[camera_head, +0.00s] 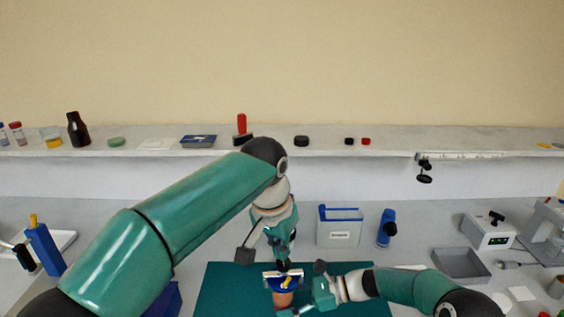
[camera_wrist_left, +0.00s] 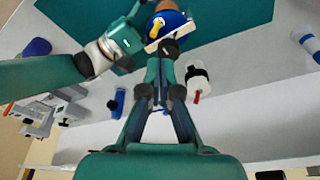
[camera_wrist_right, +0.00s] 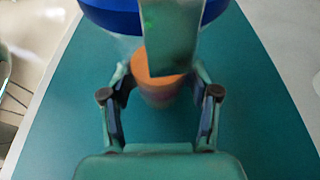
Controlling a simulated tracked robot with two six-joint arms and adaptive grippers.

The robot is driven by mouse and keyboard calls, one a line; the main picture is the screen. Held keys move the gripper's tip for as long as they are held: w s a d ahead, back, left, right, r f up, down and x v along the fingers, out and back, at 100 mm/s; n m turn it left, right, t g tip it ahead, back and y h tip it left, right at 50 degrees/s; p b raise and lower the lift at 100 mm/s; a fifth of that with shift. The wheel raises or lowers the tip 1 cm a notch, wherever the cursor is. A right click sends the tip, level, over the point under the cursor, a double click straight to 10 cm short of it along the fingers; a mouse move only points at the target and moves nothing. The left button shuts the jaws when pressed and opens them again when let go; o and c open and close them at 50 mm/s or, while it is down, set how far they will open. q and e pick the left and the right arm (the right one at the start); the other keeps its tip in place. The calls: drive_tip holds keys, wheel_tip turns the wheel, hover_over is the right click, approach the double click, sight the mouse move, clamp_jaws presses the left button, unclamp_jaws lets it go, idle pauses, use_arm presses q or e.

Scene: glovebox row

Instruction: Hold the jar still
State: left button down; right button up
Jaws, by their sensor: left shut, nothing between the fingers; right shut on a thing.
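The jar (camera_head: 283,299) has an orange-brown body and stands over the teal mat (camera_head: 225,290). A wide blue top with a yellow piece and a pale bar covers it; the blue top (camera_wrist_left: 172,22) also shows in the left wrist view. My right gripper (camera_head: 303,292) is shut around the jar body from the right. In the right wrist view the orange body (camera_wrist_right: 157,84) sits between its fingers, partly hidden by a teal part in front. My left gripper (camera_wrist_left: 168,46) is shut and empty, its tips close to the blue top. I cannot tell whether they touch it.
A white box with a blue rim (camera_head: 340,232) and a blue bottle (camera_head: 386,228) stand behind the mat. A grey tray (camera_head: 460,265) lies to the right. A shelf (camera_head: 330,142) with several small items runs along the back. The mat's left part is clear.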

sight(283, 272)
use_arm(q)
drive_tip(key=shift+s+a+x, duration=0.1)
drive_tip(key=shift+s+x, duration=0.1)
drive_tip(key=shift+x, duration=0.8)
drive_tip(key=shift+s+a+x, duration=0.15)
drive_tip(key=shift+s+x, duration=0.05)
drive_tip(key=shift+x, duration=0.75)
drive_tip(key=shift+s+a+x, duration=0.1)
drive_tip(key=shift+s+x, duration=0.1)
drive_tip(key=shift+x, duration=0.8)
drive_tip(key=shift+f, duration=0.25)
drive_tip(key=shift+w, duration=0.65)
drive_tip(key=shift+w+a, duration=0.35)
drive_tip(key=shift+a, duration=0.3)
drive_tip(key=shift+a, duration=0.1)
drive_tip(key=shift+s+a+r, duration=0.1)
drive_tip(key=shift+s+a, duration=0.1)
drive_tip(key=shift+s, duration=0.1)
drive_tip(key=shift+w+d+v, duration=0.1)
drive_tip(key=shift+w+v, duration=0.1)
drive_tip(key=shift+v, duration=0.75)
drive_tip(key=shift+w+d+v, duration=0.15)
drive_tip(key=shift+w+v, duration=0.05)
drive_tip(key=shift+v, duration=0.75)
drive_tip(key=shift+w+d+v, duration=0.1)
drive_tip(key=shift+w+v, duration=0.1)
drive_tip(key=shift+v, duration=0.8)
drive_tip(key=shift+r, duration=0.1)
